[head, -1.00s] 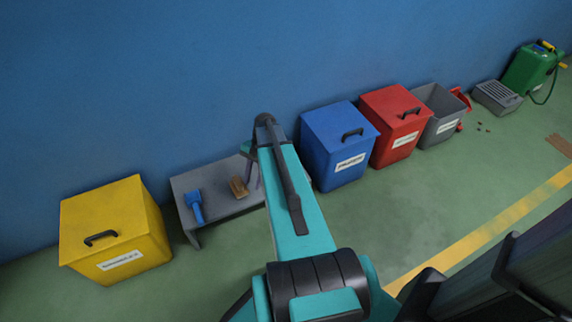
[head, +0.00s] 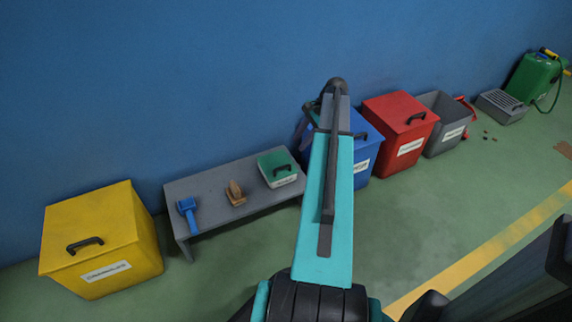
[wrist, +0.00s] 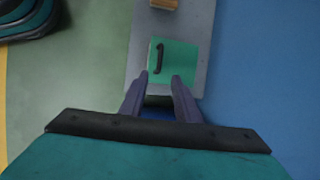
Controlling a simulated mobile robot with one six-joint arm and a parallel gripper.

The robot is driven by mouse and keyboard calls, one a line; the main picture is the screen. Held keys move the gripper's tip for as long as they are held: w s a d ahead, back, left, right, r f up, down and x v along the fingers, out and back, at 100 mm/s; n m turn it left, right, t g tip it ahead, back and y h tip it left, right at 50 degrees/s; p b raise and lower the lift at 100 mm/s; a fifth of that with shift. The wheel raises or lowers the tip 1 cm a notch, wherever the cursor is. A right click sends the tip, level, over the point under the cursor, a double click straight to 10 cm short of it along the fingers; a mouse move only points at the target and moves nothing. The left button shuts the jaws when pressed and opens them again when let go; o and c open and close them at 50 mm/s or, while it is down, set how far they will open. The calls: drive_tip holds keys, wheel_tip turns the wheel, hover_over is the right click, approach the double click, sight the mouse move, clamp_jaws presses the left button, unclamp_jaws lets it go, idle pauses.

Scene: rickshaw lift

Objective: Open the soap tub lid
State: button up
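The soap tub (head: 281,169) is a small white tub with a green lid and a dark handle. It stands on the right end of the grey bench (head: 222,196), and the lid is on it. The wrist view shows the green lid (wrist: 178,62) from above, its dark handle (wrist: 159,58) toward its left side. My gripper (wrist: 160,78) is open, its two purple fingers spread at the lid's lower edge in that picture. The height gap to the tub cannot be told. In the head view my gripper is mostly hidden behind my arm, right of the tub.
A wooden brush (head: 235,193) and a blue tool (head: 188,212) lie on the bench. A yellow bin (head: 98,240) stands left of it. A blue bin (head: 362,160), a red bin (head: 400,135) and a grey bin (head: 446,125) stand to the right. The floor in front is clear.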

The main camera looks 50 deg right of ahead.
drive_tip(key=shift+f, duration=0.1)
drive_tip(key=b+x, duration=0.4)
drive_tip(key=x, duration=0.9)
drive_tip(key=shift+a+f, duration=0.15)
drive_tip(key=shift+f, duration=0.2)
clamp_jaws()
